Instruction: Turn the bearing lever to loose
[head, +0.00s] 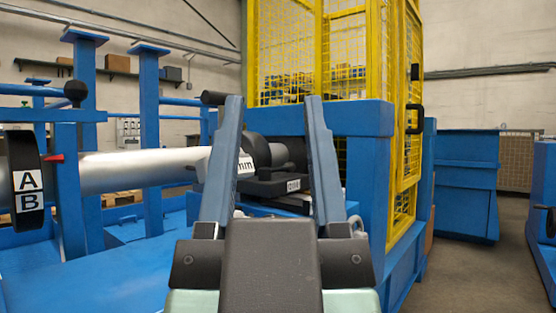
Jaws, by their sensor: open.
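Behind the fingers, a silvery shaft (140,170) runs to a black bearing-like housing (290,152). A white label ending in "mm" (245,164) shows between the fingers. A black handle end (212,98) shows just left of the left fingertip; it may be the bearing lever, but the finger hides the rest. I cannot read any loose or tight marking.
A black disc marked A and B (27,185) sits at the left, with a red pointer (54,158) beside it. A black ball knob (76,91) is above. A yellow mesh cage (320,50) with a black door handle (415,117) stands behind. Blue frame posts (149,140) flank the shaft.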

